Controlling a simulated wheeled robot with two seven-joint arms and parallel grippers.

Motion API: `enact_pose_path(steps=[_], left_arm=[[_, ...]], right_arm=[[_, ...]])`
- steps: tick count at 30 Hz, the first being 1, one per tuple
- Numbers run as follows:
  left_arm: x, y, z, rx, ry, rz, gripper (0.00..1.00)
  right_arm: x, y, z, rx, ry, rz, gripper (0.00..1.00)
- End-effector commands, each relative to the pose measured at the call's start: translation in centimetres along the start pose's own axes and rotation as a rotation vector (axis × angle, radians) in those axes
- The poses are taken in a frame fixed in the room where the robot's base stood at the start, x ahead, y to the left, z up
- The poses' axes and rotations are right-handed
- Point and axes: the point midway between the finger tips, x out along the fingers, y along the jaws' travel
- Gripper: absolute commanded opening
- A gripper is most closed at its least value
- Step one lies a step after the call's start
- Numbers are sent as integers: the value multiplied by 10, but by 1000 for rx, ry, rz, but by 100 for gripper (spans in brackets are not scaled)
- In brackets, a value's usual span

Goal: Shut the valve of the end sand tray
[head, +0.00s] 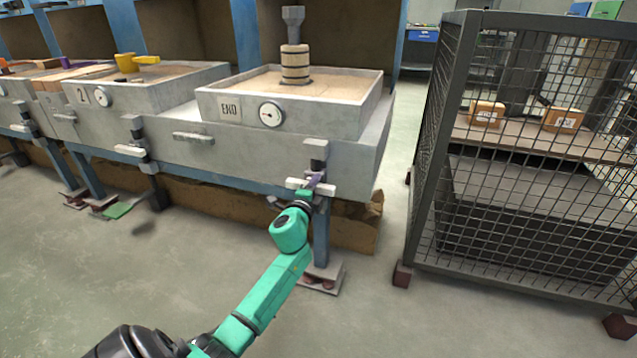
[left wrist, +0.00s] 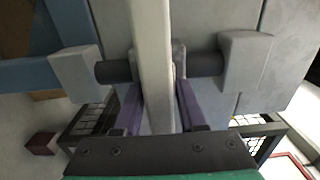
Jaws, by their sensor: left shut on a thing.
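The end sand tray (head: 350,122) is a grey concrete box marked END, with a round dial (head: 271,114) on its front. Its valve (head: 316,150) hangs at the tray's lower front right corner, with grey blocks and a dark pipe (left wrist: 205,66) between them in the left wrist view. The pale lever (head: 295,183) lies crosswise to the pipe; it also shows in the left wrist view (left wrist: 152,40). My left gripper (head: 313,182) has its purple fingers shut on the lever, one on each side. My right gripper is not in view.
A dark mesh cage (head: 430,150) stands to the right, with boxes on a shelf inside. More sand trays, including tray 2 (head: 150,90), run left with similar valves. A wooden cask-like tool (head: 295,65) stands on the end tray's sand. The floor (head: 150,270) in front is clear.

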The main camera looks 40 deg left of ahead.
Motion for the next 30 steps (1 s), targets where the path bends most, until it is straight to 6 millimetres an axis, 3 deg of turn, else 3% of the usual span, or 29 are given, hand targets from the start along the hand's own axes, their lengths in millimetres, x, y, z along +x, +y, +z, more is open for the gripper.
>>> enact_pose_path(steps=[14,15,16,17,26,30], left_arm=[[0,2,-1,23,2,4,0],[0,2,-1,23,2,4,44],[0,2,-1,23,2,4,55],[0,2,-1,23,2,3,60],[-1,1,0,20,1,2,60],[-10,1,-1,18,2,3,60]], right_arm=[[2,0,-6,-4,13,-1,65],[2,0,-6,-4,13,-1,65],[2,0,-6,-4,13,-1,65],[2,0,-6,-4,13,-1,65],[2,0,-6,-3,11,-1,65],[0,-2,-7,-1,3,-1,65]])
